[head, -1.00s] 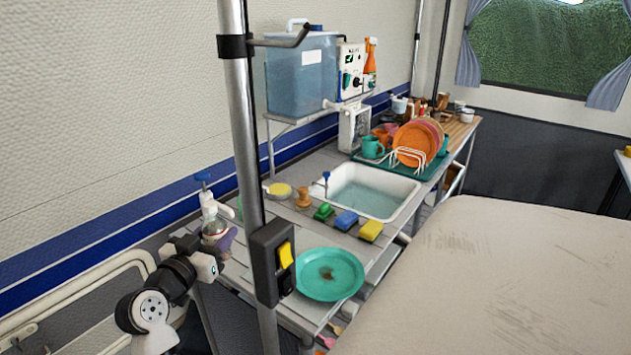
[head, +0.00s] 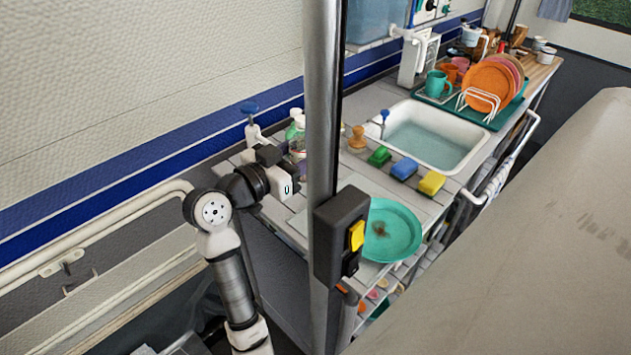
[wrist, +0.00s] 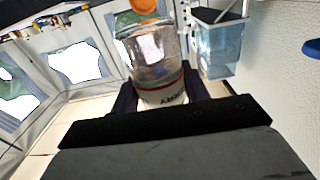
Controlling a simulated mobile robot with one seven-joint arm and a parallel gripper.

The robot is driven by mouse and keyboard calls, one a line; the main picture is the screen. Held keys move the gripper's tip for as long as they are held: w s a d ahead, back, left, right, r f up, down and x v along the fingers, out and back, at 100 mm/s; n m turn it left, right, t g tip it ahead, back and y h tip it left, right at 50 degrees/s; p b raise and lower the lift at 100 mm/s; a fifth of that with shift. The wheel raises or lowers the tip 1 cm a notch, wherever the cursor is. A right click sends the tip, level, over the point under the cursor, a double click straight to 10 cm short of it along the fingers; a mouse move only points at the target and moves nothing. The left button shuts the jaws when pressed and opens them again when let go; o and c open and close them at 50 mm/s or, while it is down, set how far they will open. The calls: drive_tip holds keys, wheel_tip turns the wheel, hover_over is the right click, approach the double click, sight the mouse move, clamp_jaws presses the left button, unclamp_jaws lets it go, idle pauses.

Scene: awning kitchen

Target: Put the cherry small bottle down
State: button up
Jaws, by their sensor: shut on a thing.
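The small bottle (wrist: 152,50) is clear, with an orange cap and a white band with dark lettering near its lower end. In the wrist view it sits between the two dark fingers of my gripper (wrist: 158,92), which is shut on it. In the head view my gripper (head: 291,165) is at the left end of the counter, just left of the pole. The bottle is hard to make out there among other small containers. Whether its base touches the counter cannot be told.
A pole with a black switch box (head: 340,235) stands in front of the counter. A white pump bottle with a blue top (head: 253,132) is beside my gripper. A teal plate (head: 390,232), sponges (head: 404,168), a brush (head: 357,140) and a sink (head: 436,135) lie to the right.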

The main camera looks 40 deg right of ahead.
wheel_tip(320, 180, down, 13)
drive_tip(key=shift+f+b, duration=0.2)
drive_tip(key=shift+b, duration=0.3)
drive_tip(key=o, duration=1)
drive_tip(key=shift+f, duration=0.15)
